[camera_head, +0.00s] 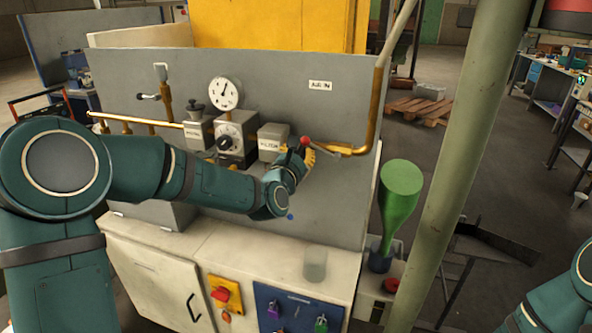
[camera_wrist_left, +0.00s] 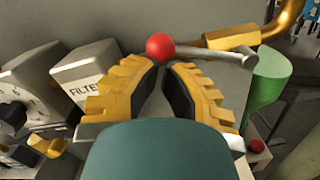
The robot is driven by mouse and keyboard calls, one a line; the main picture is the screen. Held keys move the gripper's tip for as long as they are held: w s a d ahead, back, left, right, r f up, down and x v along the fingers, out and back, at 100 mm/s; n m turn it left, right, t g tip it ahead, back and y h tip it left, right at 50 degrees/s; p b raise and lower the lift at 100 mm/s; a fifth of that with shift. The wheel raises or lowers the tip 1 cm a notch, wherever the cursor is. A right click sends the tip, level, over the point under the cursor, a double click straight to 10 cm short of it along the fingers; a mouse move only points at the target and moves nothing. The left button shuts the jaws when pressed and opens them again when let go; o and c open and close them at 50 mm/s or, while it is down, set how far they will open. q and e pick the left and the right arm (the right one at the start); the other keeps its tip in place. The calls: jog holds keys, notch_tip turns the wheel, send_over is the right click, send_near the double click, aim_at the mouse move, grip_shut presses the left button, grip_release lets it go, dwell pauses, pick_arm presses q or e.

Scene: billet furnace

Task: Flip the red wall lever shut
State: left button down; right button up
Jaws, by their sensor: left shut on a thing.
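The wall lever has a red ball knob (camera_head: 305,141) and a grey metal arm (camera_head: 328,148). It sits at the brass valve and pipe on the right of the grey panel. The arm runs from its pivot at right to the knob at left, near the horizontal pipe. My left gripper (camera_head: 304,153) is at the knob end and shut on the lever. In the left wrist view the red knob (camera_wrist_left: 160,46) stands just beyond the yellow fingertips of my left gripper (camera_wrist_left: 167,70). The exact contact is hidden. My right gripper is out of view.
Left of the lever are a filter box (camera_head: 271,142), a dial box (camera_head: 236,139) and a pressure gauge (camera_head: 224,93). A green funnel-shaped object (camera_head: 400,200) and a pale green post (camera_head: 460,160) stand to the right. The white cabinet top (camera_head: 250,242) lies below.

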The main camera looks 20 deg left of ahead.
aim_at(306, 139)
pick_arm(q)
jog(key=r+m+b, duration=0.1)
jog(key=r+m, duration=0.1)
jog(key=m, duration=0.1)
jog(key=shift+d+b, duration=0.2)
jog(key=shift+b, duration=0.2)
jog(key=shift+w+d+r+m+b, duration=0.1)
jog(key=shift+d+r+m+b, duration=0.25)
jog(key=shift+r+m, duration=0.4)
jog(key=d+r+m, duration=0.4)
jog(key=d+m, duration=0.1)
jog(key=m, duration=0.3)
jog(key=shift+g+h, duration=0.3)
